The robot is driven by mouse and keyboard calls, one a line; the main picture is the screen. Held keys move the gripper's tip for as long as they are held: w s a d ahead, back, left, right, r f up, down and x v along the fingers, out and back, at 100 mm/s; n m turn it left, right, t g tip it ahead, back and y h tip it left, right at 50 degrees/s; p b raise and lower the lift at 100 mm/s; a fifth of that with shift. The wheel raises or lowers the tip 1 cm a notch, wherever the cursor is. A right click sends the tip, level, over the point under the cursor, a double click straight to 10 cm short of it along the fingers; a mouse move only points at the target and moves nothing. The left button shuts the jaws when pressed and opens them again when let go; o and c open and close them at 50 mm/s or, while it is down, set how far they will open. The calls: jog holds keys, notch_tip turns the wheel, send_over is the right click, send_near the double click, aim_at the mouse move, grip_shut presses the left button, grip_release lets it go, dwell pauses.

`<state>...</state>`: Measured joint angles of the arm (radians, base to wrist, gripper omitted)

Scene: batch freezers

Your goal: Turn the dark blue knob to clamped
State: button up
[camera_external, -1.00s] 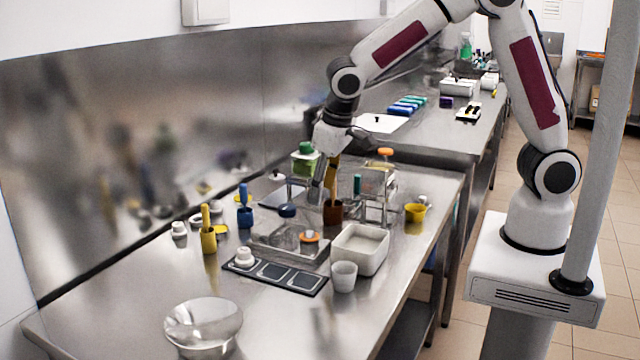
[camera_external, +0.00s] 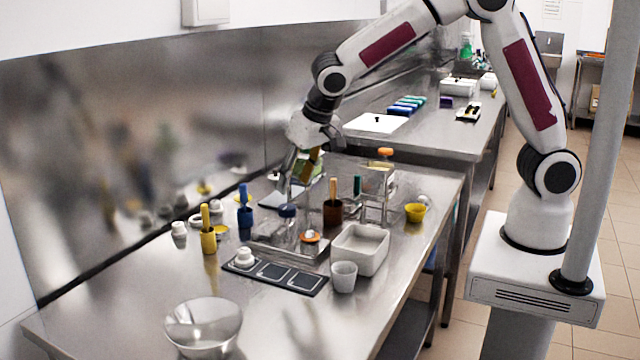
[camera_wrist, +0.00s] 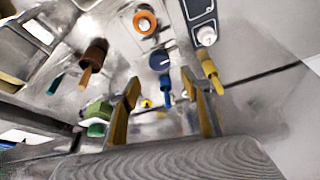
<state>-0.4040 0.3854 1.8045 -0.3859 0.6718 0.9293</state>
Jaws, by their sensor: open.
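The dark blue knob (camera_external: 287,210) stands low on the steel table, left of the brown cup. In the wrist view it is a round blue cap (camera_wrist: 159,60) with a pale mark on top. My gripper (camera_external: 293,188) is above the knob, pointing down, its fingers apart and empty. In the wrist view the yellow-padded fingers (camera_wrist: 159,82) spread to either side, with the knob between and beyond their tips. I cannot tell exactly how high they are above it. I cannot read any clamped marking.
A brown cup (camera_external: 332,213) with an orange handle stands right of the knob. A blue cup (camera_external: 245,217) and a yellow cup (camera_external: 208,242) with upright handles stand to the left. A white bin (camera_external: 360,250) and an orange-topped piece (camera_external: 310,236) are in front.

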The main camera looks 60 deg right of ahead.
aim_at(286, 206)
jog(key=shift+f, duration=0.2)
jog(key=shift+x, duration=3.75)
jog(key=c, duration=1.1)
